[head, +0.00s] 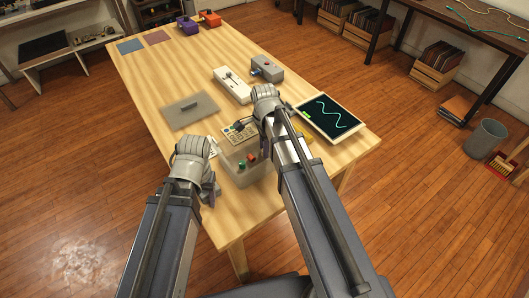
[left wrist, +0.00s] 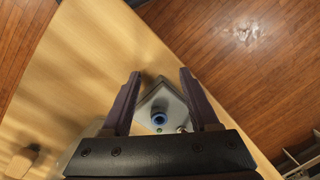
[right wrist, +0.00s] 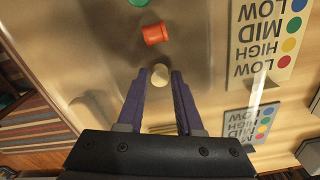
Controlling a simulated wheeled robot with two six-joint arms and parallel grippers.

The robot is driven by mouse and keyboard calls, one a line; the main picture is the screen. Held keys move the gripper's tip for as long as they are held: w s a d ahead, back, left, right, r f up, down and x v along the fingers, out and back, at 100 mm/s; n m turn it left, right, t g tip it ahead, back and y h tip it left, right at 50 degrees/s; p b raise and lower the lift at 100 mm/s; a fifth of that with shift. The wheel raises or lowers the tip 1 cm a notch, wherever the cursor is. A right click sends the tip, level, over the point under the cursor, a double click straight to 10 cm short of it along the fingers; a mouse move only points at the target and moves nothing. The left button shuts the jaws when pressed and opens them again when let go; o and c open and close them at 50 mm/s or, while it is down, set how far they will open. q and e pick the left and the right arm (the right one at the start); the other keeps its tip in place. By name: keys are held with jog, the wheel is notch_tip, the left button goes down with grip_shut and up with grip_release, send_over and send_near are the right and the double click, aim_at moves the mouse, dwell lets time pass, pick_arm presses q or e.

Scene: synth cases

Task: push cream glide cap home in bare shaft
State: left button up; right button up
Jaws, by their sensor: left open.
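A cream cap (right wrist: 160,74) stands between the fingertips of my right gripper (right wrist: 159,71) over a beige panel (right wrist: 90,60). The fingers sit close on both sides and appear shut on it; whatever is under the cap is hidden. A red cap (right wrist: 155,34) and a green cap (right wrist: 138,2) lie in line beyond it. In the head view the box (head: 243,179) with these caps is partly behind my right arm, which hides the right fingers.
A label card (right wrist: 262,45) with coloured dots lies beside the caps. A screen with a wavy trace (head: 328,117) lies to the right. A grey plate (head: 186,109), a white unit (head: 232,85) and a grey box (head: 266,68) stand farther back. The table's left middle is clear.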

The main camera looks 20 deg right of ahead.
grip_shut()
pick_arm(q)
jog(key=shift+r, duration=0.15)
pick_arm(e)
jog(key=shift+r, duration=0.15)
pick_arm(q)
notch_tip(320, 180, up, 10)
jog(key=p, duration=1)
pick_arm(e)
notch_tip(320, 180, up, 10)
